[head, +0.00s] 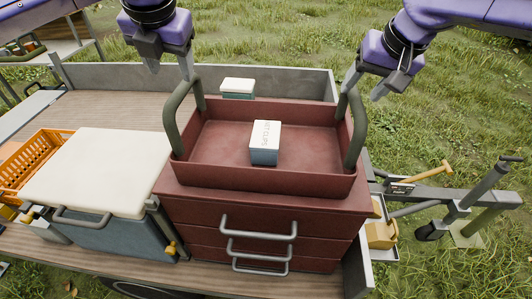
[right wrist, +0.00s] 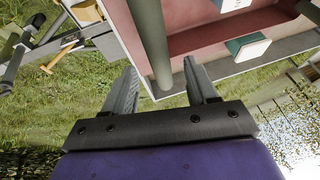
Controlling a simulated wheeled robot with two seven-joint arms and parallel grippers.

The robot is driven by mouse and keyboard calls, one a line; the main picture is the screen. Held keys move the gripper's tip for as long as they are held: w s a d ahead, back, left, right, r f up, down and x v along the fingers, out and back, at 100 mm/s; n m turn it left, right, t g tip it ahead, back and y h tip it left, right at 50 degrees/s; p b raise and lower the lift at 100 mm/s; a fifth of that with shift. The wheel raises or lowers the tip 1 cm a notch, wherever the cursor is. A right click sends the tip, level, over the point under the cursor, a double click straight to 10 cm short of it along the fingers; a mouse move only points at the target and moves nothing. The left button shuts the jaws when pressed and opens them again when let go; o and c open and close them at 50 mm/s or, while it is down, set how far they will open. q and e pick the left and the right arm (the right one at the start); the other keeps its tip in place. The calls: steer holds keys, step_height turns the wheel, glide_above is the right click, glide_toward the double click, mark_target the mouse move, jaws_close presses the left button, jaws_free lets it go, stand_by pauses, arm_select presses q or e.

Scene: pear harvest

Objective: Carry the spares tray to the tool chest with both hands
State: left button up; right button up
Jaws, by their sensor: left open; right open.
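The spares tray (head: 265,180) is a dark red open tray with an upright green handle at each end. In the head view it appears to rest level on top of the red tool chest (head: 200,225). A white-topped, blue-grey box with lettering (head: 264,155) stands inside the tray. My left gripper (head: 170,70) is open and empty, just above the left handle (head: 173,125). My right gripper (head: 363,88) is open at the top of the right handle (head: 356,135). In the right wrist view the handle (right wrist: 150,40) shows between the spread fingers (right wrist: 160,92); contact cannot be told.
A blue cooler with a cream lid (head: 95,170) stands left of the chest, beside an orange crate (head: 35,160). A small teal box with a white lid (head: 238,88) is behind the tray. The trailer's wooden bed (head: 120,98) is bare at back left. Grass surrounds the trailer.

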steer(key=v, duration=0.7)
arm_select(q)
steer(key=shift+w, duration=0.1)
steer(key=s+r+p, duration=0.1)
steer(key=s+a+r, duration=0.1)
steer(key=r, duration=0.1)
steer(key=s+a+r+p, duration=0.1)
steer(key=shift+a+r+p, duration=0.1)
steer(key=shift+r+p, duration=0.15)
steer(key=shift+p, duration=0.1)
arm_select(e)
step_height(320, 180, up, 3)
steer(key=shift+s+f, duration=0.1)
steer(key=shift+f, duration=0.05)
arm_select(q)
steer(key=shift+w, duration=0.1)
